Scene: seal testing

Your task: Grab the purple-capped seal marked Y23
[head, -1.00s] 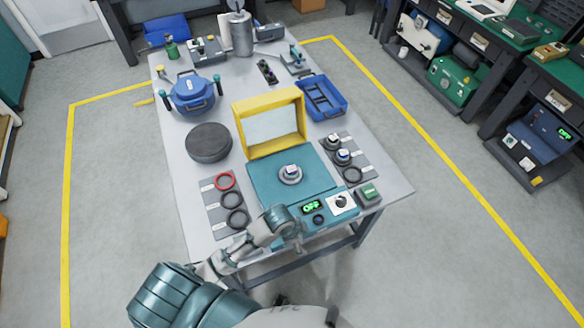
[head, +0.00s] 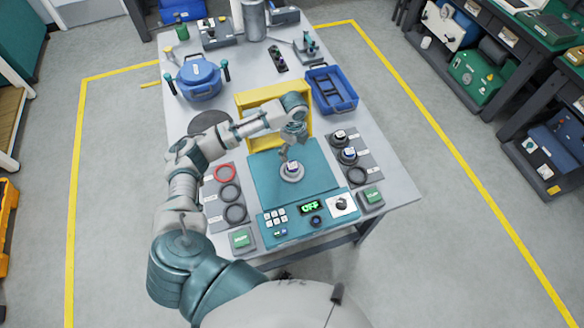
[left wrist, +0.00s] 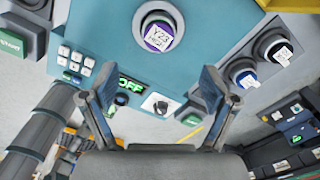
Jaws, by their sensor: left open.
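The purple-capped seal marked Y23 (left wrist: 158,33) shows at the top of the left wrist view, its white label readable. In the head view the same seal (head: 291,173) sits on the middle of the teal plate of the test station (head: 262,192). My left gripper (head: 287,152) is just above and behind it in the head view. In the left wrist view my left gripper (left wrist: 157,78) has its fingers spread wide with nothing between them, and the seal lies beyond the tips. Contact cannot be told from the head view. My right gripper is not in view.
Rings (head: 231,193) lie on the left mat. The yellow-framed cover (head: 247,101) stands open behind the plate. The control panel (head: 309,207) reads OFF.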

